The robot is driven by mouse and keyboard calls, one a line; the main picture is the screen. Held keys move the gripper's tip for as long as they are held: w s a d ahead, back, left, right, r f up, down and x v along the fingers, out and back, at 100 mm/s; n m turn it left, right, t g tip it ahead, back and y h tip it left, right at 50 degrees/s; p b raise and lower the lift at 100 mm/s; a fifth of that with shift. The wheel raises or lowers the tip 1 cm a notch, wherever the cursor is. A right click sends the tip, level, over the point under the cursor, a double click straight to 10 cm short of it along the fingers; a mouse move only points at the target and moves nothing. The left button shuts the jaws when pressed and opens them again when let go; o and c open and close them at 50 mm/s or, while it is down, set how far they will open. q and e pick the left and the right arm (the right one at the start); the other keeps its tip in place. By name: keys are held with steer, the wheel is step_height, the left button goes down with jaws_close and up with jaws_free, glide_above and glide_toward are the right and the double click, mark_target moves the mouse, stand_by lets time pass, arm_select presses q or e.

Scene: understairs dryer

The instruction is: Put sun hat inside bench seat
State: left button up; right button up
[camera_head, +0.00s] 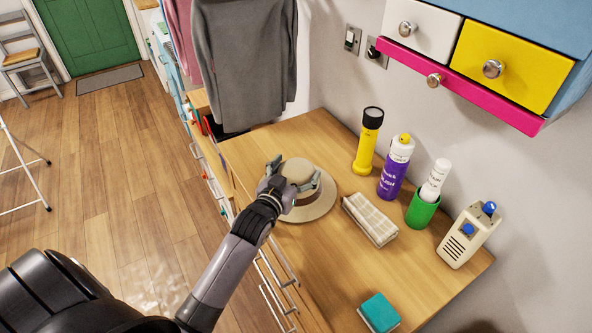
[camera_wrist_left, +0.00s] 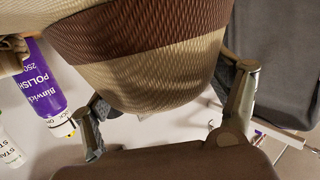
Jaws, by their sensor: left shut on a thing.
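The sun hat (camera_head: 310,208) is beige with a brown band, brim down over the wooden top (camera_head: 345,145). My left gripper (camera_head: 294,178) is shut on its crown, with a finger on each side. In the left wrist view the woven crown (camera_wrist_left: 150,75) fills the space between the fingers (camera_wrist_left: 165,115). I cannot tell from these views whether the brim touches the wood. I cannot make out the bench seat in either view. My right gripper is not in view.
Right of the hat are a folded cloth (camera_head: 370,219), yellow flashlight (camera_head: 367,141), purple polish can (camera_head: 396,168), green cup (camera_head: 422,209) and beige device (camera_head: 467,236). A teal sponge (camera_head: 379,312) lies at the front. Grey clothing (camera_head: 243,60) hangs behind. Drawers (camera_head: 510,60) overhang at upper right.

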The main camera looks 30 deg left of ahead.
arm_select(q)
steer(key=shift+f, duration=0.15)
steer(key=o, duration=1)
steer(key=shift+c, duration=0.2)
steer(key=shift+o, duration=1.1)
